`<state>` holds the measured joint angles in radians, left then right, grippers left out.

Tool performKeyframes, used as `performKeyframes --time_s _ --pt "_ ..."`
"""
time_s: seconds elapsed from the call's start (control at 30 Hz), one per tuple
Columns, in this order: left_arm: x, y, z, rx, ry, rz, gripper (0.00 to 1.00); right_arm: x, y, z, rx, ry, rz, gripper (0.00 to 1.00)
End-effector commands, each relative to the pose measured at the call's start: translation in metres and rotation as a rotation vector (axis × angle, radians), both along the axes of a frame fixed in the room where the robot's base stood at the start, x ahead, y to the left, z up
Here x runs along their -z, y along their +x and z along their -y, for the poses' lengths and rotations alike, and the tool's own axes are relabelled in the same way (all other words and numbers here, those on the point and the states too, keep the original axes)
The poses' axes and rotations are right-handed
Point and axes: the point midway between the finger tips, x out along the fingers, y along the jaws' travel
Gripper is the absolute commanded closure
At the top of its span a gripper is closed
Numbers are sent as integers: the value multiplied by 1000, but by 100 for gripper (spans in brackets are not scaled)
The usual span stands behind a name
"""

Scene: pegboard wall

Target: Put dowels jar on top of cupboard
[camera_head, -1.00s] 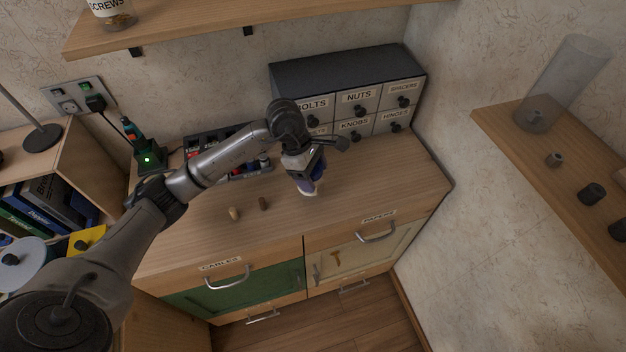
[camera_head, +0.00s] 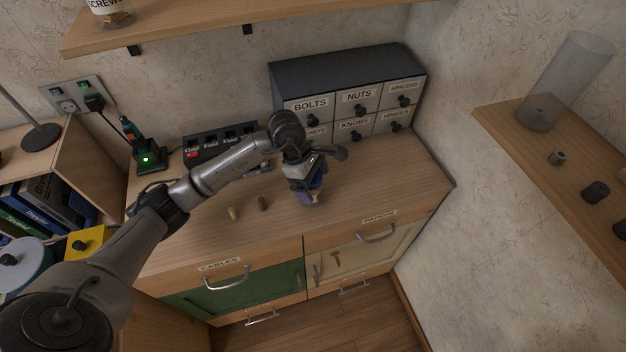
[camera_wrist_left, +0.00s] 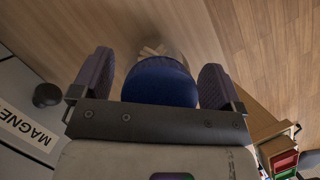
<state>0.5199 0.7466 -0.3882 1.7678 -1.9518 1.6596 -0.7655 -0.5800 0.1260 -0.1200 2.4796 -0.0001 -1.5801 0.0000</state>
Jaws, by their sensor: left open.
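A jar with a round blue lid (camera_wrist_left: 160,82) stands on the wooden worktop, and pale dowel-like pieces (camera_wrist_left: 152,51) show at its clear side in the left wrist view. My left gripper (camera_head: 306,187) is over the jar in the head view and hides most of it. In the left wrist view, the fingers of the left gripper (camera_wrist_left: 155,82) are open on either side of the lid, with a gap visible at the right finger. The low wooden cupboard (camera_head: 345,222) has a green CABLES front and a pale PAPERS front. My right gripper is out of view.
A dark drawer unit (camera_head: 345,72) with labelled drawers stands behind the gripper. A dark organiser (camera_head: 225,143) and a green-lit charger (camera_head: 150,158) stand back left. The worktop's right part is clear.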

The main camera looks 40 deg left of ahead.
Motion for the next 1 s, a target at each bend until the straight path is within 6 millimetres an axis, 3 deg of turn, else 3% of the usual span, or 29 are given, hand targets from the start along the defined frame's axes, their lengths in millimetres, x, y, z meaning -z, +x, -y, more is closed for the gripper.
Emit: performKeyframes --time_s 0.27,0.7,1.0 --pt "-7 0 -1 0 -1 1 7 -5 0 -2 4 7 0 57" --pt "-78 -8 -30 -2 2 3 7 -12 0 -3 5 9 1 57" --pt "-109 -12 -42 0 0 0 7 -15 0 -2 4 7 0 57"
